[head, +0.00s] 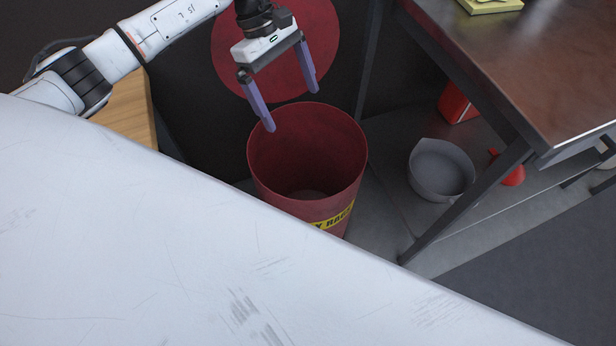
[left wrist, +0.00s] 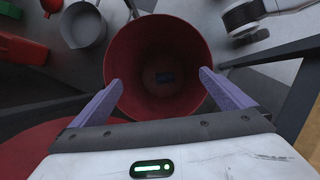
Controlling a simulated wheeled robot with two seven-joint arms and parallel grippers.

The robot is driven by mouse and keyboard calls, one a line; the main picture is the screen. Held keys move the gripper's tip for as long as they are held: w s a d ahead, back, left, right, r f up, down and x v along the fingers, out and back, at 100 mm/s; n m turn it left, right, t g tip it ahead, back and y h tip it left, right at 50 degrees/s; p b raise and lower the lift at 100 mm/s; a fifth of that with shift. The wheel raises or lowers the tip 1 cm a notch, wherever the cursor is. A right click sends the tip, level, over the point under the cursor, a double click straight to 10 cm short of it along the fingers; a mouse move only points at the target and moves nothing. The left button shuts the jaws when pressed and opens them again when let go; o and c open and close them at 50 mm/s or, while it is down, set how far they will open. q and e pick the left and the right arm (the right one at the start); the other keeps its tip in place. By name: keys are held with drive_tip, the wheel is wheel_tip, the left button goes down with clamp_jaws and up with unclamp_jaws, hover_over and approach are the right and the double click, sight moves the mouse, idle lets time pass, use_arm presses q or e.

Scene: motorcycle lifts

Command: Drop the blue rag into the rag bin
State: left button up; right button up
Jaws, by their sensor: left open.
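The rag bin (head: 275,170) is a round, open-topped dark red bin with a yellow label reading partly "RAGS". It stands upright on the floor at the picture's middle. My left gripper (head: 291,109) is open over the bin's mouth, with two purple fingers apart and nothing between them. In the left wrist view the bin (left wrist: 185,40) opens between and beyond the fingertips (left wrist: 161,78). My right gripper is not in view.
A red disc (head: 310,30) is behind the bin. A dark-topped table (head: 560,60) with metal legs stands at the right, with a grey pan (head: 440,170), a red container (head: 455,105) and a red funnel-like thing (head: 512,175) under it. A pale scuffed surface (head: 150,250) fills the lower left.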

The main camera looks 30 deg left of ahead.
use_arm(q)
drive_tip(key=shift+v, duration=2.35)
